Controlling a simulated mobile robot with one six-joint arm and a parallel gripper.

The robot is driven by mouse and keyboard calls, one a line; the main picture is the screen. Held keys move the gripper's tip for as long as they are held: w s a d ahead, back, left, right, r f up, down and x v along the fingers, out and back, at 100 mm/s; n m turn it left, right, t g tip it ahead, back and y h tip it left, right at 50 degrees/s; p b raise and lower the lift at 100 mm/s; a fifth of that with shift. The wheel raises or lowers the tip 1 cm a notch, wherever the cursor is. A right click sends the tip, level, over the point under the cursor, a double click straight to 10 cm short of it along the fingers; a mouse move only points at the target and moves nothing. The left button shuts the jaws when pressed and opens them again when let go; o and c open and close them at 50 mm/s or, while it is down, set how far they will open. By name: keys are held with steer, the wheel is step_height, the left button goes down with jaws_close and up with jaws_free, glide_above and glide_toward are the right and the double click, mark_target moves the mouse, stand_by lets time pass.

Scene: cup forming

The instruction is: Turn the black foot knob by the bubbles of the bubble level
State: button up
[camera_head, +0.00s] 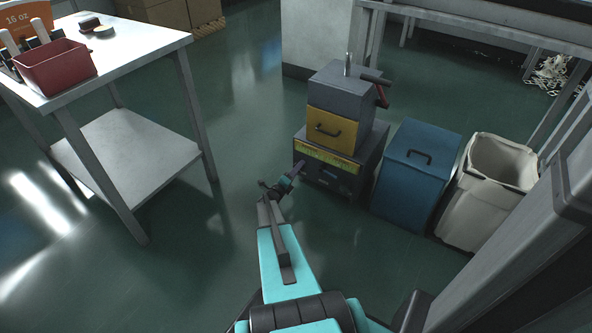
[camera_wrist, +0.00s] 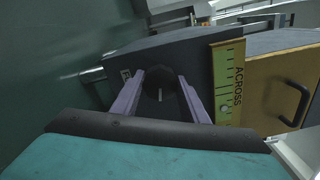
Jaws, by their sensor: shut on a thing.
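The black foot knob (camera_wrist: 160,84) shows in the wrist view, round and dark with a short pale mark on it. My gripper (camera_wrist: 161,78) has its two purple fingers on either side of the knob and is shut on it. In the head view my gripper (camera_head: 291,180) reaches the lower left corner of the machine, and the knob cannot be made out there. The yellow-green bubble level (camera_wrist: 228,80), marked ACROSS, stands right of the knob. A small round spot, perhaps the bubble, lies near its lower end. The level also shows in the head view (camera_head: 325,156), too small to read.
The grey machine (camera_head: 345,92) has a yellow front panel (camera_head: 330,130) with a black handle. A blue bin (camera_head: 415,170) and a pale bin (camera_head: 475,205) stand to its right. A metal table (camera_head: 125,160) stands at left. The green floor between table and machine is clear.

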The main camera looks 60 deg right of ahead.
steer(key=shift+w+d+n+p, duration=0.1)
steer(key=shift+n+p, duration=0.2)
steer(key=shift+n, duration=0.5)
steer(key=o, duration=1.1)
steer(key=shift+c, duration=0.2)
steer(key=shift+a, duration=0.25)
steer(key=a+p, duration=0.3)
steer(key=a, duration=1)
steer(key=shift+a, duration=0.25)
